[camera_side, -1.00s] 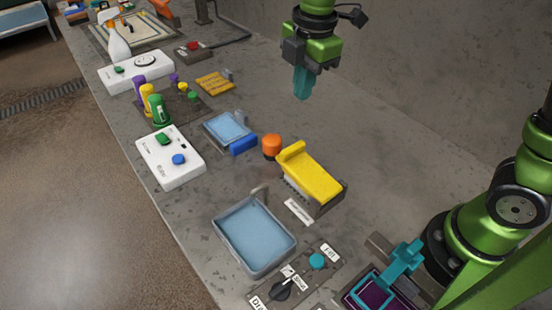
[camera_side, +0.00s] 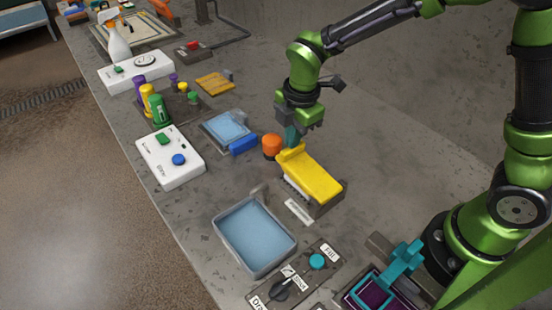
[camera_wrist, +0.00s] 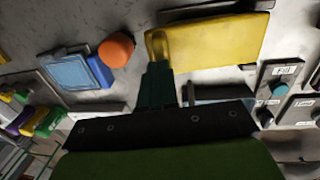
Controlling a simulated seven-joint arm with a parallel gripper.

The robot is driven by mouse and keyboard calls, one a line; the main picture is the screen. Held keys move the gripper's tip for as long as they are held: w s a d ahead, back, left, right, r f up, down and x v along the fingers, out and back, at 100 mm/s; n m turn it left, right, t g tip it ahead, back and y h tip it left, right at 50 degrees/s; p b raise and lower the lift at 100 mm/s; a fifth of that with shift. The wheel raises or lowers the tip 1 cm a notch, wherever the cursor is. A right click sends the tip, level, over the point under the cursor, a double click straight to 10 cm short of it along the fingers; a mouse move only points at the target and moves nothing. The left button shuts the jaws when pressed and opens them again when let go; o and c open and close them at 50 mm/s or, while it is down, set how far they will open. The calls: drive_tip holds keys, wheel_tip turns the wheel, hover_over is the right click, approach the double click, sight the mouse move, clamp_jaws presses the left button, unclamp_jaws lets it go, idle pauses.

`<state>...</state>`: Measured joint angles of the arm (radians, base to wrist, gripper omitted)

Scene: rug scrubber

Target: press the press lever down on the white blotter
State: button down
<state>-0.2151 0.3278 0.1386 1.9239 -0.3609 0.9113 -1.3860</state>
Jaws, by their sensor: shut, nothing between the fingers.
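The yellow press lever (camera_side: 314,176) is a broad flat plate with a raised lip at its far left end, on a dark base. A pale strip, perhaps the white blotter (camera_side: 292,189), shows under its near edge; the rest is hidden. My gripper (camera_side: 292,138) is shut and empty, pointing down at the raised lip. In the wrist view the dark teal fingers (camera_wrist: 157,83) overlap the lip end of the yellow lever (camera_wrist: 210,42). I cannot tell whether they touch it.
An orange knob (camera_side: 271,146) stands close left of the lever's lip. A blue-handled pad (camera_side: 227,128) lies farther left. A basin (camera_side: 244,270) with blue contents and a dial panel (camera_side: 296,285) are in front. Bare counter lies behind the lever.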

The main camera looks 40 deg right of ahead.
idle(0.3)
drive_tip(key=shift+w+f+g, duration=0.2)
drive_tip(key=shift+f+g, duration=0.1)
drive_tip(key=shift+f, duration=0.65)
drive_tip(key=shift+r, duration=0.1)
